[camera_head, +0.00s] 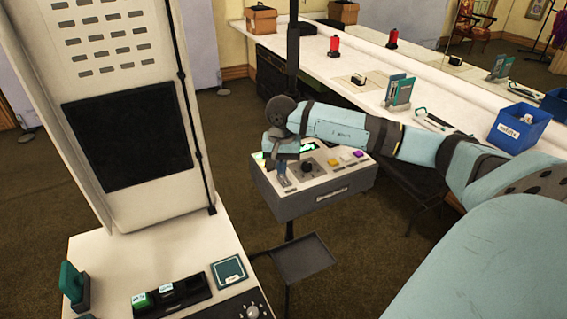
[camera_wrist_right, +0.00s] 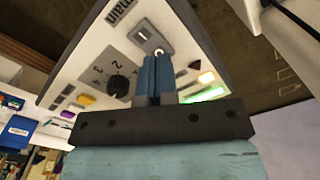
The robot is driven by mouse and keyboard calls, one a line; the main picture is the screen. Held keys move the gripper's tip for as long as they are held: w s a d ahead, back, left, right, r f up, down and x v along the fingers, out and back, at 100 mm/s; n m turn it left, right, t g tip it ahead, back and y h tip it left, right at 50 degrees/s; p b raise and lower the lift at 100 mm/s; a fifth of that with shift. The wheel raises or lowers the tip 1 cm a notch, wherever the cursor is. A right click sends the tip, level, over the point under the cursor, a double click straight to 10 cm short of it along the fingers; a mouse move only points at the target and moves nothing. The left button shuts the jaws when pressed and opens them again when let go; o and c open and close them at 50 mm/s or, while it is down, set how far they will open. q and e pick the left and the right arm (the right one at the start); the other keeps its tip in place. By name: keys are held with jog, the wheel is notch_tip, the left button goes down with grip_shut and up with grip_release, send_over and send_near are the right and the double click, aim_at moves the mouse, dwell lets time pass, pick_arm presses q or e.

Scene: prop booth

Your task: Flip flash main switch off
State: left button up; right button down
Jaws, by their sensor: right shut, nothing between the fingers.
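The flash control box (camera_head: 318,197) has a pale sloped top with a dark knob, coloured buttons and a green display. It stands on a dark pole in the middle of the head view. In the right wrist view, the main switch plate (camera_wrist_right: 146,36) is a small grey square near the printed word "main". My right gripper (camera_head: 284,182) is over the left part of the box top. Its fingertips (camera_wrist_right: 157,58) are together and empty, just beside the plate. My left gripper is not in view.
The black knob (camera_wrist_right: 118,86) and green display (camera_wrist_right: 205,95) are close to my fingers. A small tray (camera_head: 302,258) sits below the box. A white cabinet (camera_head: 150,205) stands at left. A long counter (camera_head: 350,95) with a blue bin (camera_head: 520,127) lies behind my arm.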

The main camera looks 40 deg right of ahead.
jog(key=shift+f+b, duration=0.6)
jog(key=shift+f, duration=0.15)
jog(key=shift+r, duration=0.1)
jog(key=shift+r+p, duration=1.55)
jog(key=shift+r, duration=1.9)
